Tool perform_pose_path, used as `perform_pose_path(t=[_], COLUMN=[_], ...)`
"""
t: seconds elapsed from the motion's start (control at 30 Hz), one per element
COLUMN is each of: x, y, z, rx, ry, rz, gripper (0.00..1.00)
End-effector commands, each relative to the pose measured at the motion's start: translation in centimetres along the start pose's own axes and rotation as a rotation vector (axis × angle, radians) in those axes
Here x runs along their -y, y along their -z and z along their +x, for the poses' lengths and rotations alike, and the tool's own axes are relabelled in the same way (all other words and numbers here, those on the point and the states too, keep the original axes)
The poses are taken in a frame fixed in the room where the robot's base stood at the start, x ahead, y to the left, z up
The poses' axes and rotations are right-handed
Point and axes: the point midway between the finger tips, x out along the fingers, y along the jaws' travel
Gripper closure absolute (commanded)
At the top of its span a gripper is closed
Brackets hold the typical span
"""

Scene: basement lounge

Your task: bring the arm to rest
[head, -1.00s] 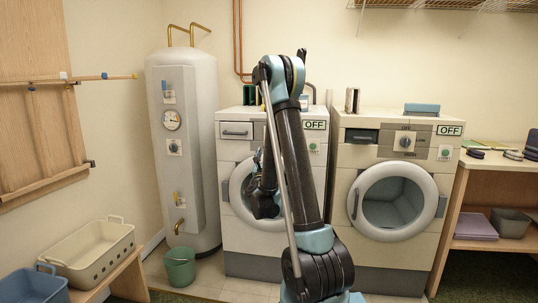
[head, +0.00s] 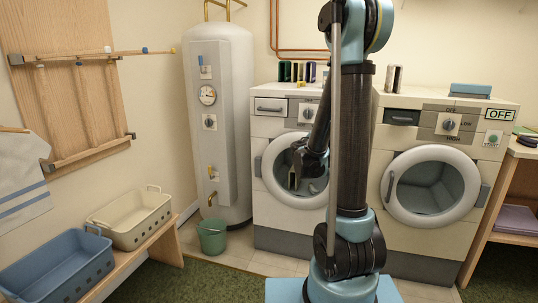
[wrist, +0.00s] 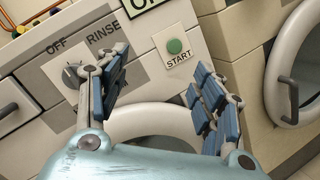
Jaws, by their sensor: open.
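My arm stands upright in the middle of the head view, and its far part hangs down behind the upright link. My gripper (head: 306,178) shows small in front of the left washing machine (head: 282,225), before its round door. In the wrist view my gripper (wrist: 160,66) has its two blue-padded fingers spread wide, with nothing between them. Beyond the fingers are the machine's panel, its dial (wrist: 76,76) and a green START button (wrist: 174,46). No contact with the machine can be made out.
A second washing machine (head: 440,205) stands to the right, with a wooden shelf unit (head: 505,200) beside it. A boiler (head: 220,130) and green bucket (head: 212,237) stand left. A blue basket (head: 55,270) and cream basket (head: 130,222) sit on a low bench. Green carpet lies in front.

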Motion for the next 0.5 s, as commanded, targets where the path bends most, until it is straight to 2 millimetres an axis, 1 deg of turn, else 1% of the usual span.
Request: perform_pose_path(t=[0.03,0.2,0.37,0.5], x=[1.0,4.5,7.9,10.8], y=[-0.8,-2.7,-3.9,-4.5], z=[-0.3,-1.6,-3.6,-5.9], rx=[-0.010,-0.043,-0.067,-0.083], ry=[0.040,0.190,0.337,0.470], rz=[0.052,0.244,0.419,0.567], gripper=[0.39,0.39,0.39,0.39])
